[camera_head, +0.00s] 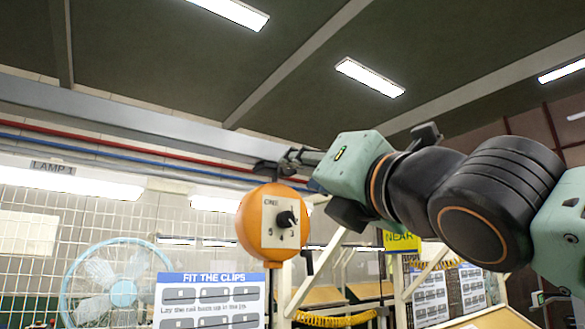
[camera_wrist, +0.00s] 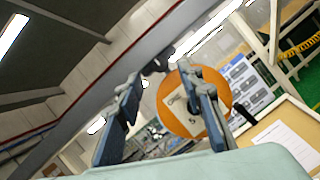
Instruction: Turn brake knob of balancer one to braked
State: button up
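Balancer one (camera_head: 257,245) is an orange round body with a pale plate marked ONE (camera_head: 270,203), left of my gripper in the head view. My gripper (camera_head: 290,160) is near the balancer's upper right in the head view, apart from the knob. In the wrist view, my gripper (camera_wrist: 160,75) has its fingers wide apart with nothing between the tips. The balancer (camera_wrist: 168,118) is beyond the right finger, which covers part of its plate; the knob is not clearly visible.
A grey overhead beam (camera_head: 130,115) with red and blue pipes runs behind the balancer. A sign reading FIT THE CLIPS (camera_head: 210,279) stands below left, beside a fan (camera_head: 110,288). A yellow NEAR sign (camera_head: 400,238) and pale frame posts are below my arm.

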aim_at(293, 170)
jog(key=shift+p+x, duration=0.4)
jog(key=shift+x, duration=2)
jog(key=shift+c, duration=0.4)
grip_shut()
